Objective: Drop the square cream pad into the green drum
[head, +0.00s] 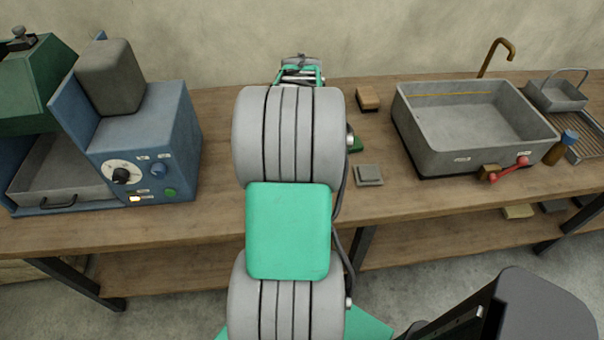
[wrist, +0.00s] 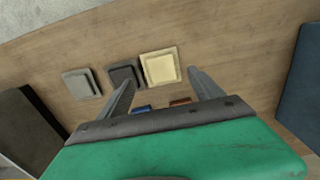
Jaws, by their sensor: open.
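The square cream pad (wrist: 160,67) lies flat on the wooden bench in the wrist view, right of a dark grey pad and a lighter grey pad. My gripper (wrist: 161,77) is open. Its two fingers reach toward the cream pad, one on each side of it in the picture, with nothing held. I cannot tell how high the fingertips are above the bench. In the head view my own arm hides the fingers and the cream pad. I cannot make out a green drum in either view; a green piece (head: 355,145) shows partly behind my arm.
A dark grey pad (wrist: 123,75) sits close beside the cream pad, then a grey pad (wrist: 82,83). Blue (wrist: 142,107) and reddish (wrist: 180,101) pieces show between the fingers. A blue machine (head: 150,140) stands left, a grey sink (head: 470,155) right.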

